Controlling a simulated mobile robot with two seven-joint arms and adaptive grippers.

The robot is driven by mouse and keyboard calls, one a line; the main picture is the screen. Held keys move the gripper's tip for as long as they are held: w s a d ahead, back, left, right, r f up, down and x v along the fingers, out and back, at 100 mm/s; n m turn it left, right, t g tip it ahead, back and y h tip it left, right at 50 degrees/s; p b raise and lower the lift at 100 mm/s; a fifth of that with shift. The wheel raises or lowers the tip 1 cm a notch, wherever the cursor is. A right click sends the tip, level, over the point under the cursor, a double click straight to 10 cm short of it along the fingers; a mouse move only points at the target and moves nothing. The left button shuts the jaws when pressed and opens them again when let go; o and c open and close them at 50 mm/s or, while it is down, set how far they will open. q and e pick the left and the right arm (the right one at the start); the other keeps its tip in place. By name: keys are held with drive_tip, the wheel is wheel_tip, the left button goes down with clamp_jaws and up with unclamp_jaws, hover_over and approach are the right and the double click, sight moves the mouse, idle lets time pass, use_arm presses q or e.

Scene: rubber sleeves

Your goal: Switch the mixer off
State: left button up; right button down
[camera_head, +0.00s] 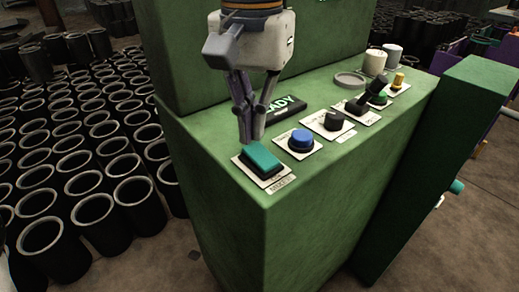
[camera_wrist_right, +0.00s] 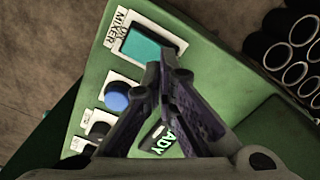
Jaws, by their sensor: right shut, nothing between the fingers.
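The mixer switch is a teal rocker (camera_head: 261,160) on a white plate at the near left corner of the green panel. In the right wrist view the teal rocker (camera_wrist_right: 150,47) sits beside a label reading MIXER. I cannot tell which way the rocker is tipped. My right gripper (camera_head: 251,139) is shut and empty, pointing down just behind the rocker. In the wrist view its fingertips (camera_wrist_right: 167,74) overlap the rocker's near edge; whether they touch is unclear. My left gripper is not in view.
A blue button (camera_head: 301,140), a black knob (camera_head: 334,120), a green button (camera_head: 381,99) and a yellow knob (camera_head: 398,80) line the panel. A READY display (camera_head: 288,107) lies behind them. Two cups (camera_head: 375,62) stand at the far end. Many black sleeves (camera_head: 96,208) fill the left.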

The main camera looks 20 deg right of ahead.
sight(254, 147)
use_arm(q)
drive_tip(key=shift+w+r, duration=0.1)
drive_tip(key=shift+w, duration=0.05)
use_arm(e)
drive_tip(key=shift+f, duration=1.15)
idle(0.8)
wheel_tip(254, 147, up, 5)
drive_tip(key=p, duration=0.3)
drive_tip(key=shift+s+r, duration=0.1)
drive_tip(key=shift+r, duration=0.95)
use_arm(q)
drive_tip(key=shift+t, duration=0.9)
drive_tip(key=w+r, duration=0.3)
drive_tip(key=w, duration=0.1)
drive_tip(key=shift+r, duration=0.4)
